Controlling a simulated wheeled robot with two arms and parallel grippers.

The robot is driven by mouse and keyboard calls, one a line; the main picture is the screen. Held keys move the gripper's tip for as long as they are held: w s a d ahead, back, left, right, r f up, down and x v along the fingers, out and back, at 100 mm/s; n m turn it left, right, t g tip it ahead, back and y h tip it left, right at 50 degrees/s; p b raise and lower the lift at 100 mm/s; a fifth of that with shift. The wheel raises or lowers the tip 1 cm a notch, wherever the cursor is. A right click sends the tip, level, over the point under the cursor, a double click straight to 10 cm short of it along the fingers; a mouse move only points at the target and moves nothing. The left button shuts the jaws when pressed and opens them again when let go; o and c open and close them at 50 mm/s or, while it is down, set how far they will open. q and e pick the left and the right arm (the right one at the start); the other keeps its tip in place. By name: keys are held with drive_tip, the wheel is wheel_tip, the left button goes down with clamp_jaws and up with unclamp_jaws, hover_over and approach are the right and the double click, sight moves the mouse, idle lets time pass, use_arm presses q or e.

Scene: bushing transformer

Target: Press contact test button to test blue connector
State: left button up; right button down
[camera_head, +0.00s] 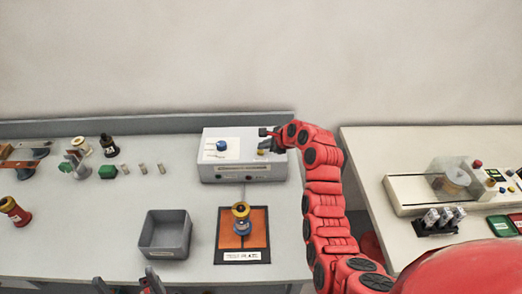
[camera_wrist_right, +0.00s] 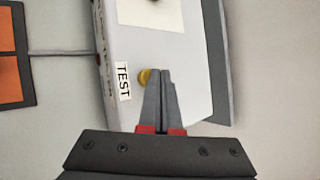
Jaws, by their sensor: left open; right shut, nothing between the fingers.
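The grey test box (camera_head: 238,172) stands at the back of the table. The blue connector (camera_head: 222,146) sits on a white patch on its top, at the left. A round yellow button (camera_wrist_right: 145,77) lies beside the TEST label (camera_wrist_right: 123,82) in the right wrist view, partly hidden by a finger. My right gripper (camera_wrist_right: 164,73) is shut and empty, with its fingertips over the box top right beside the button; I cannot tell if they touch it. In the head view the right gripper (camera_head: 265,132) is at the box's right end. My left gripper (camera_head: 125,284) is open and empty at the bottom edge.
An orange pad (camera_head: 227,232) bears a yellow-and-blue bushing (camera_head: 241,218) in front of the box. A grey bin (camera_head: 165,236) stands left of it. Several small parts lie at the left. A second table (camera_head: 375,160) with another device is at the right.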

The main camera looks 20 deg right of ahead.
sight(263, 152)
drive_tip(key=shift+f, duration=0.15)
idle(0.3)
drive_tip(key=shift+f, duration=0.3)
drive_tip(key=shift+r+p, duration=0.45)
drive_tip(key=shift+p, duration=0.15)
drive_tip(key=shift+r, duration=0.15)
drive_tip(key=shift+r+p, duration=0.3)
drive_tip(key=shift+p, duration=0.05)
wheel_tip(263, 152, up, 5)
drive_tip(key=p, duration=0.3)
drive_tip(key=shift+r+p, duration=0.2)
drive_tip(key=shift+p, duration=0.2)
drive_tip(key=shift+f, duration=0.1)
